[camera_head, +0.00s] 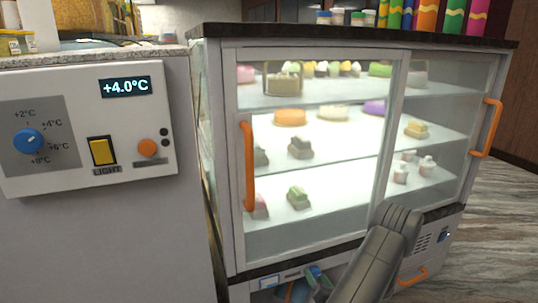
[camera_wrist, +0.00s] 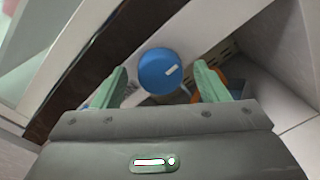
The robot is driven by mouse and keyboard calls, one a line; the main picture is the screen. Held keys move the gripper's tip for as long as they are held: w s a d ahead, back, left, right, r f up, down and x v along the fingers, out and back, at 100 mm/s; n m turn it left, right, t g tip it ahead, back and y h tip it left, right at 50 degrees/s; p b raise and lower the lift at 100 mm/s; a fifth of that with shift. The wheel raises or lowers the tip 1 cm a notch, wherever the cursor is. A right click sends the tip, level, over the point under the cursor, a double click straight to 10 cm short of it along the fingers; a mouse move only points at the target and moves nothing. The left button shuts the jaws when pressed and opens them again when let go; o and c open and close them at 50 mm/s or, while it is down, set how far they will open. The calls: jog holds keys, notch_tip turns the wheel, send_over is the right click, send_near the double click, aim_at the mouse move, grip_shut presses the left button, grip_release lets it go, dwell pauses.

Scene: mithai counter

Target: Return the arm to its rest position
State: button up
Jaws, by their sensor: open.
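My arm (camera_head: 375,262) reaches down in front of the display cabinet in the head view. My gripper (camera_head: 312,284) is low at the cabinet's base, partly cut off by the lower picture edge. In the wrist view my gripper (camera_wrist: 160,76) has two green fingers spread apart, with nothing held. A round blue knob (camera_wrist: 158,68) with a white mark shows between the fingertips, with gaps on both sides. Whether my gripper touches the knob's face cannot be told.
The glass cabinet (camera_head: 222,150) has orange door handles (camera_head: 248,165) and sweets on its shelves. A control panel (camera_head: 70,175) reading +4.0°C stands at left. An orange part (camera_wrist: 235,90) lies behind the right finger. Open floor (camera_head: 500,220) is at right.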

jog(key=n, duration=0.4)
jog(key=shift+a+n+b, duration=0.1)
jog(key=shift+n+b, duration=0.2)
jog(key=shift+n, duration=0.1)
jog(key=shift+s, duration=0.15)
